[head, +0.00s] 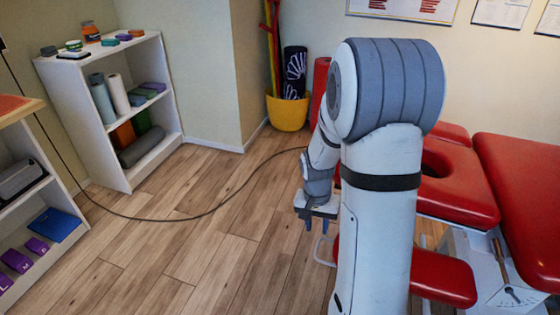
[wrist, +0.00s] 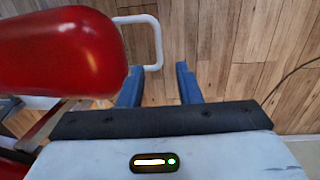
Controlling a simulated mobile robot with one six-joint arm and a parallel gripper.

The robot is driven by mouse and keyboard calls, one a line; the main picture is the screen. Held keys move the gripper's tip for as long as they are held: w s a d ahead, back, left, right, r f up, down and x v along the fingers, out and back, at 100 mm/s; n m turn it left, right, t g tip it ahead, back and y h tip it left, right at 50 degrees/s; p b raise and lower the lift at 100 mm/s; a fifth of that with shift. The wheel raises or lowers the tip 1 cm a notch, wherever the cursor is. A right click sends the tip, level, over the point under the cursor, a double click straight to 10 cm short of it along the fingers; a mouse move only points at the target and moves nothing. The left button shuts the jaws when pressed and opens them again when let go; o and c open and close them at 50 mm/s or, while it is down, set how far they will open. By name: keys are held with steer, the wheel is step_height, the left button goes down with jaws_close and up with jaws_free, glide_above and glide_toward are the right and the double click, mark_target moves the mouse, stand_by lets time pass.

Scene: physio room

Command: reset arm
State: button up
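My gripper (head: 317,222) hangs pointing down beside the red treatment table, above the wooden floor. In the wrist view its two blue fingers (wrist: 157,85) stand apart with nothing between them, so it is open and empty. My arm is folded in front of the table in the head view and hides part of it. A red padded part of the table (wrist: 60,50) fills the upper left of the wrist view, close to the fingers. A white tube handle (wrist: 157,40) shows just beyond the fingertips; I cannot tell whether they touch.
The red treatment table (head: 515,190) stands at the right. A white shelf (head: 120,100) with rolls and bottles is at the left, near another shelf (head: 30,215). A yellow bucket (head: 288,113) stands by the wall. A dark cable (head: 215,208) crosses the otherwise open floor.

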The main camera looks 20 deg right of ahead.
steer(key=s+a+r+n+t+p, duration=0.1)
steer(key=s+a+r+n+p, duration=0.1)
steer(key=r+p, duration=0.5)
steer(key=s+a+r+n+t+p, duration=0.1)
steer(key=s+a+r+p, duration=0.3)
steer(key=r, duration=1.5)
steer(key=s+a+r+n+t+p, duration=0.1)
steer(key=s+a+r+n+p, duration=0.3)
steer(key=s+r+p, duration=0.4)
step_height(320, 180, up, 5)
steer(key=p, duration=0.3)
steer(key=shift+s+y, duration=0.15)
steer(key=shift+y, duration=0.25)
